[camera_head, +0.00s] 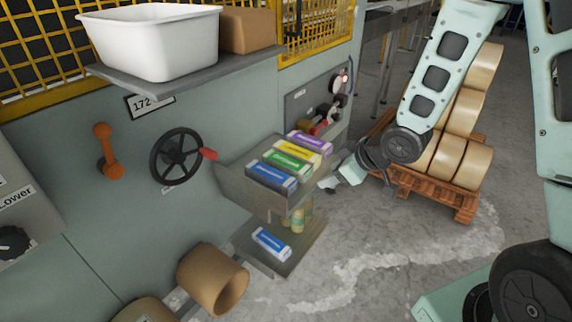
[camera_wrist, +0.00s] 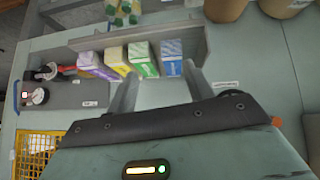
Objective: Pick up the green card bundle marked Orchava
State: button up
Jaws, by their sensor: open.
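The green card bundle (camera_head: 288,163) lies in the grey tray (camera_head: 232,186) on the machine's front, between a blue bundle (camera_head: 271,175) and a yellow bundle (camera_head: 297,152). Its lettering is too small to read. My gripper (camera_head: 335,181) is open and empty, just right of the tray and apart from the bundles. In the wrist view my gripper's two fingers (camera_wrist: 161,70) stand apart. The green bundle (camera_wrist: 143,62) shows beyond them, nearer the left finger, with the blue bundle to its right.
A purple bundle (camera_head: 310,140) lies at the tray's far end. Another blue bundle (camera_head: 271,244) lies on the lower shelf (camera_head: 297,255). A handwheel (camera_head: 177,157) with a red knob stands left of the tray. A pallet (camera_head: 440,190) of rolls stands behind my arm.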

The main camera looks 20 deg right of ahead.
jog(key=d+f+t+y, duration=0.2)
jog(key=d+t+y, duration=0.1)
jog(key=d, duration=0.5)
jog(key=b, duration=0.3)
send_near(309, 171)
jog(key=shift+m+t+y, duration=0.3)
jog(key=shift+y, duration=0.1)
jog(key=x, duration=0.4)
jog(key=shift+a+f, duration=0.2)
jog(key=shift+f, duration=0.1)
jog(key=b+x, duration=0.1)
jog(key=x, duration=0.3)
jog(key=shift+w+d+f, duration=0.1)
jog(key=shift+f, duration=0.1)
jog(key=shift+w+a+f, duration=0.15)
jog(key=shift+w+a, duration=0.15)
jog(key=shift+w, duration=0.1)
jog(key=c, duration=0.8)
